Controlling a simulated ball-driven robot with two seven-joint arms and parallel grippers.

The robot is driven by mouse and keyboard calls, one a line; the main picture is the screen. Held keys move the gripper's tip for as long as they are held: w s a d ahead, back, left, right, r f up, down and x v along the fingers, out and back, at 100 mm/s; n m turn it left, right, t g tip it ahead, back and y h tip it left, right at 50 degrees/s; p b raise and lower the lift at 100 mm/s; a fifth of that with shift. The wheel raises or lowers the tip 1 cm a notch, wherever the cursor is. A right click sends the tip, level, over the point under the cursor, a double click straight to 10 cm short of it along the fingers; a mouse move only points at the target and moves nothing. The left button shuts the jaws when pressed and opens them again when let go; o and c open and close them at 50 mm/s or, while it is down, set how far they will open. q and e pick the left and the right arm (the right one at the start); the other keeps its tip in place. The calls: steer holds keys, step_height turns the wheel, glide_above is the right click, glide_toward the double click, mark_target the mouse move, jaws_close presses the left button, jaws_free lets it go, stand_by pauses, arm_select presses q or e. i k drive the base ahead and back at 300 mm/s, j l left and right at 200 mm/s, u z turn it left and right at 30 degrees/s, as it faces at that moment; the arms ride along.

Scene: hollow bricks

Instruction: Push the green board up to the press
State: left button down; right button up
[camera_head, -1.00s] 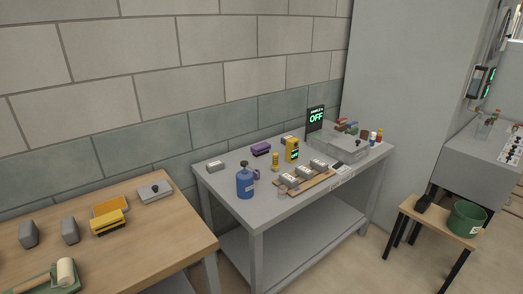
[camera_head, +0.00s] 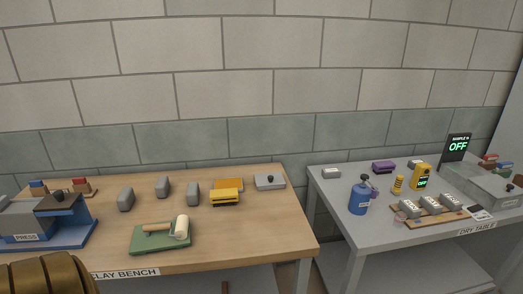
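The green board (camera_head: 150,241) lies flat on the wooden clay bench (camera_head: 262,232), near its front edge. The press (camera_head: 28,222) stands at the bench's left end, a grey block on a blue base with a "PRESS" label. A gap of bare wood lies between the press and the board. Neither of my grippers is in view.
A brown ribbed rounded thing (camera_head: 45,275) covers the lower left corner. The dry table (camera_head: 337,203) stands right.

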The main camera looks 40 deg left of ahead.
mark_target(139, 244)
steer(key=u, duration=2.2)
steer(key=i, duration=0.15)
